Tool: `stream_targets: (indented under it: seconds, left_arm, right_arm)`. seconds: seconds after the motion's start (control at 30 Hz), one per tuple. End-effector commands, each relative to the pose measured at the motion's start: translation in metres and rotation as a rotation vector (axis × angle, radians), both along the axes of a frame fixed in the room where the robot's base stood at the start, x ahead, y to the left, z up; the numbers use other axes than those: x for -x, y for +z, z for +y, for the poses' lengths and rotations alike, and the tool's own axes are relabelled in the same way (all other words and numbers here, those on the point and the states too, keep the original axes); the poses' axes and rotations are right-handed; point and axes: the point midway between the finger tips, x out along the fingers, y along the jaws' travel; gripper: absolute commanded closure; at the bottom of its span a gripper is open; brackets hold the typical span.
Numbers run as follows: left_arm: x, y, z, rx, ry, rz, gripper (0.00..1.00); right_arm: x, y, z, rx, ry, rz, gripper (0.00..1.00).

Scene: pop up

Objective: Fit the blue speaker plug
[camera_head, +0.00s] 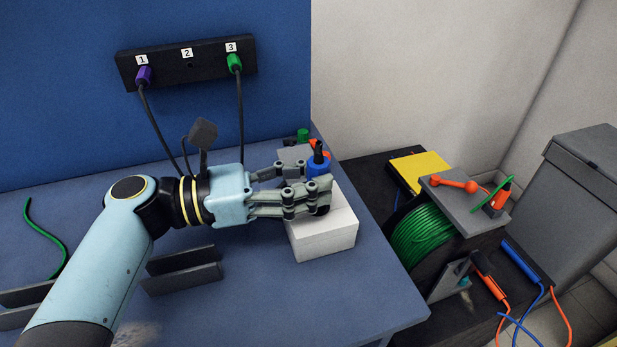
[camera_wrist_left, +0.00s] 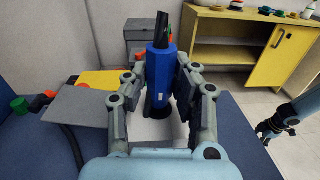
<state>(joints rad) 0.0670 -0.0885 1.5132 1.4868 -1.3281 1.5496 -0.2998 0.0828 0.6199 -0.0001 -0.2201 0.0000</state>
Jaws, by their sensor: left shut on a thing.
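A blue plug (camera_head: 317,167) with a black end pointing up is held by my left gripper (camera_head: 319,188) above a white block (camera_head: 330,238). In the left wrist view the blue plug (camera_wrist_left: 159,72) stands nearly upright between the two fingers. Whether its lower end touches the block is hidden by the fingers. A black socket panel (camera_head: 210,68) on the blue wall has places marked 1, 2 and 3. A purple plug (camera_head: 143,75) is in 1 and a green plug (camera_head: 234,63) is in 3; 2 shows a bare hole. My right gripper (camera_wrist_left: 272,130) shows small at the right.
Cables hang from the two fitted plugs to the blue table (camera_head: 230,300). A grey plate (camera_wrist_left: 80,104) stands beside my left gripper. Grey holders (camera_head: 183,270) lie near the forearm. Right of the table are a green cable reel (camera_head: 422,238) and orange tools.

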Motion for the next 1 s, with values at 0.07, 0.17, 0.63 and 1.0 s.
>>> stream_targets:
  seconds: [0.07, 0.17, 0.63, 1.0]
  left_arm:
    - [0.0, 0.001, 0.0, 0.0, 0.0, 0.0, 1.0]
    - [0.0, 0.002, 0.0, 0.0, 0.0, -0.001, 1.0]
    - [0.0, -0.002, 0.0, 0.0, 0.0, 0.0, 1.0]
    - [0.0, -0.012, 0.0, 0.0, 0.0, 0.0, 1.0]
  right_arm:
    - [0.0, 0.002, 0.001, -0.001, 0.0, 0.0, 0.54]
    - [-0.001, 0.005, 0.002, -0.002, -0.001, -0.002, 0.54]
    - [-0.001, 0.005, 0.005, -0.005, -0.001, -0.002, 0.54]
    - [0.0, -0.002, 0.004, -0.005, -0.002, 0.001, 0.54]
